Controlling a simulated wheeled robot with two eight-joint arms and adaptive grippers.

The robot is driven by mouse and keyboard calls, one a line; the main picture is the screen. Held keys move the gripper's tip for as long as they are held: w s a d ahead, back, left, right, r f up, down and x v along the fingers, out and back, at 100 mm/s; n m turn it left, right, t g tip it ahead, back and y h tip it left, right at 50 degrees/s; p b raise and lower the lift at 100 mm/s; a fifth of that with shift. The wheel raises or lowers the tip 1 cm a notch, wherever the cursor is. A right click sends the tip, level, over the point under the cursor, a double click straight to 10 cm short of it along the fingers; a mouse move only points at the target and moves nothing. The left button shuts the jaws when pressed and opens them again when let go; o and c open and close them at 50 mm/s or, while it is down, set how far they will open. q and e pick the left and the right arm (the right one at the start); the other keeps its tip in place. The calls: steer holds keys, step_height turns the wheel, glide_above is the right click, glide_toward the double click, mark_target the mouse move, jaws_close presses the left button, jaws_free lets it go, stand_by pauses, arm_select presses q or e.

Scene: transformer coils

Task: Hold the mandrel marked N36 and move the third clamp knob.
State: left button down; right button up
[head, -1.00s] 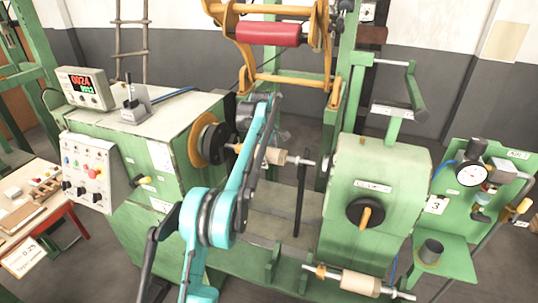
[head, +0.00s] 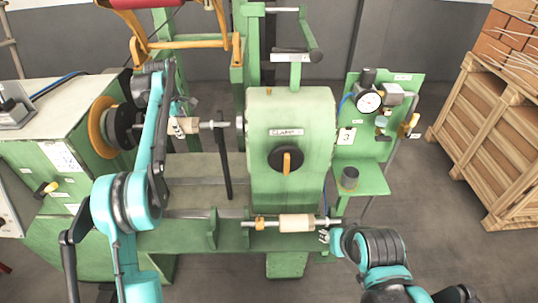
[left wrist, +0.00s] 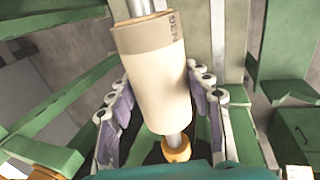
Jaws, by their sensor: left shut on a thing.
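The mandrel marked N36 (left wrist: 152,85) is a cream cylinder with a grey-brown band and dark lettering, on a metal shaft. In the head view the mandrel (head: 200,124) lies level between the winding machine's faceplate and the tailstock. My left gripper (head: 176,124) is shut on it; its fingers flank the cylinder in the left wrist view. My right gripper (head: 333,238) is beside the right end of a lower spare mandrel (head: 297,223); its jaws are too small to tell. A black disc with an orange knob (head: 287,160) is on the tailstock front. I cannot tell which knob is third.
A green panel (head: 385,95) with a gauge (head: 369,101), a tag reading 3 (head: 346,136) and a shelf cup (head: 349,178) stands to the right. A wooden crate (head: 490,130) is at far right. An upright black bar (head: 221,160) stands near the mandrel.

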steer(key=w+a+r+g, duration=0.3)
steer(key=w+a+r, duration=0.1)
steer(key=w+r, duration=0.75)
steer(key=r+g, duration=0.1)
steer(key=g, duration=0.3)
glide_above(286, 174)
steer(key=shift+w+d+r, duration=0.2)
steer(key=shift+d, duration=0.1)
steer(key=shift+w+a+f, duration=0.15)
steer(key=shift+w+a, duration=0.1)
steer(key=shift+w, duration=0.05)
steer(key=shift+f, duration=0.35)
step_height(286, 174, down, 11)
steer(key=shift+f, duration=0.1)
jaws_close()
